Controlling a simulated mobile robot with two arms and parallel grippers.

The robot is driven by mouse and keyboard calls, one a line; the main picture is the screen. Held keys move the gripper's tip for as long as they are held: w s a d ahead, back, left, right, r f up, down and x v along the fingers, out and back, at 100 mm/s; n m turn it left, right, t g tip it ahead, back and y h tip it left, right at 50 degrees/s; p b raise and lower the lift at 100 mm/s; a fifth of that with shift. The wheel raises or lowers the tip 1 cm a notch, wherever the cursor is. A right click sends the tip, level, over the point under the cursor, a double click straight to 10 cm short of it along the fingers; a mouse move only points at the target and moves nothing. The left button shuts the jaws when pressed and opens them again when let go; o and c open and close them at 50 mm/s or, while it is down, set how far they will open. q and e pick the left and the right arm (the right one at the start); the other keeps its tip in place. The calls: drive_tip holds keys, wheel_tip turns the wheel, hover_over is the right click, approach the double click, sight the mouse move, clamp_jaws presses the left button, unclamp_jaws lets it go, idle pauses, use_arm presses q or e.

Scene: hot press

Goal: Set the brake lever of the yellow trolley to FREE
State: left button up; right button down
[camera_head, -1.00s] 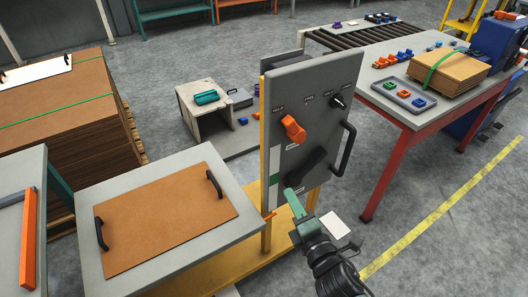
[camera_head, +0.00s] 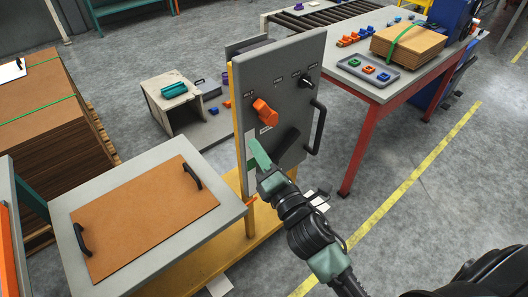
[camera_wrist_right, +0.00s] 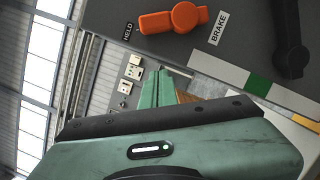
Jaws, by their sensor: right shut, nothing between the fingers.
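The yellow trolley (camera_head: 205,268) carries an upright grey panel (camera_head: 292,62). The orange brake lever (camera_head: 264,113) is on the panel, and in the right wrist view the orange lever (camera_wrist_right: 170,20) has its broad end toward the HELD label (camera_wrist_right: 128,31). The BRAKE label (camera_wrist_right: 217,28) is beside its other end. My right gripper (camera_head: 257,152) is shut and empty, below the orange lever, near the panel's left edge; its green fingers (camera_wrist_right: 155,88) show apart from the lever in the wrist view. My left gripper is not in view.
A black lever (camera_head: 287,143) sits just right of my right gripper, with a black knob (camera_head: 306,81) above. A black handle (camera_head: 317,127) stands out at the panel's right edge. A table with a brown board (camera_head: 145,215) is at left. Open floor lies right.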

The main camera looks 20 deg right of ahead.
sight(251, 110)
drive_tip(key=w, duration=0.2)
drive_tip(key=w+d+r+p, duration=0.1)
drive_tip(key=w, duration=0.1)
drive_tip(key=w+r+p, duration=0.1)
drive_tip(key=w, duration=0.1)
drive_tip(key=shift+d+r, duration=0.15)
drive_tip(key=shift+d, duration=0.1)
drive_tip(key=shift+w+d+r, duration=0.1)
drive_tip(key=shift+d+r, duration=0.1)
drive_tip(key=shift+d, duration=0.35)
drive_tip(key=shift+w+p, duration=0.1)
drive_tip(key=shift+p, duration=0.25)
